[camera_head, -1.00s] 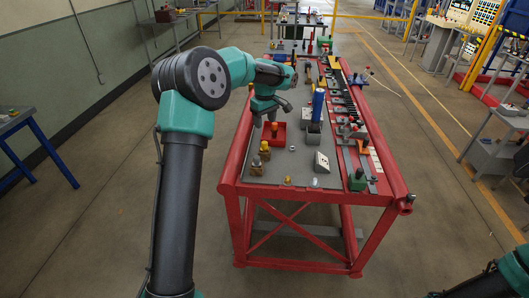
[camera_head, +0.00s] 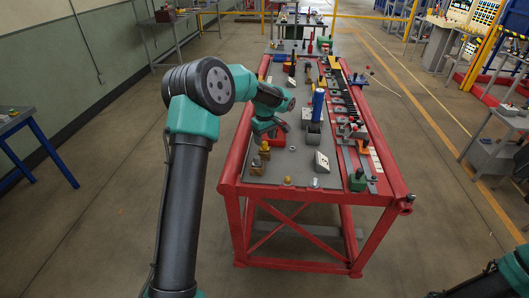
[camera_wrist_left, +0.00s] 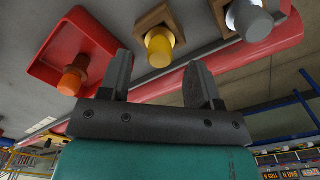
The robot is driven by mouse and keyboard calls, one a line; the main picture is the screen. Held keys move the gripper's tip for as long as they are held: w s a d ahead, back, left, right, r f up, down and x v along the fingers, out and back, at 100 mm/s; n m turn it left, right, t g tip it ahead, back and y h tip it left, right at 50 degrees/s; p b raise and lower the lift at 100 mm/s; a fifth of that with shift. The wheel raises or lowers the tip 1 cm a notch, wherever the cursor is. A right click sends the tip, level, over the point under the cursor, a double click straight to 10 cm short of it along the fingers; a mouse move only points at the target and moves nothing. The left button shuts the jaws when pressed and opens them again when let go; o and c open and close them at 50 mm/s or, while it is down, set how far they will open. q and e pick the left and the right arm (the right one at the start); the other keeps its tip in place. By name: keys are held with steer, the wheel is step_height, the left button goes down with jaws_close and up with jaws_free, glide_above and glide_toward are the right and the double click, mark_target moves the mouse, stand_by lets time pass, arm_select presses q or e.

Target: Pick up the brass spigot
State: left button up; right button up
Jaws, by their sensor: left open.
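The brass spigot is a yellow rounded peg in a square wooden block; it shows in the head view (camera_head: 265,147) near the table's front left and in the left wrist view (camera_wrist_left: 159,47). My left gripper (camera_head: 264,133) is just above and behind it in the head view. In the left wrist view my gripper (camera_wrist_left: 160,62) is open and empty, and the spigot shows between the two fingers, apart from both. My right gripper is outside the views; only part of my right arm shows at bottom right.
A grey spigot (camera_wrist_left: 251,20) in its own wooden block stands beside the brass one. On the other side, a red tray (camera_wrist_left: 75,30) holds a copper-orange spigot (camera_wrist_left: 72,80). A blue cylinder (camera_head: 318,104) and a white sloped box (camera_head: 321,162) stand to the right on the red-framed table.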

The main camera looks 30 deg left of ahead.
mark_target(264, 142)
arm_select(q)
steer(key=shift+f, duration=1.95)
steer(key=shift+c, duration=0.3)
steer(key=c, duration=0.9)
steer(key=shift+o, duration=0.2)
steer(key=shift+r, duration=0.2)
steer(key=shift+r, duration=1.6)
steer(key=s+d+r, duration=0.1)
steer(key=s+d, duration=0.7)
steer(key=s, duration=0.5)
steer(key=shift+s+d+r, duration=0.15)
steer(key=shift+s+r, duration=0.1)
steer(key=shift+s, duration=0.1)
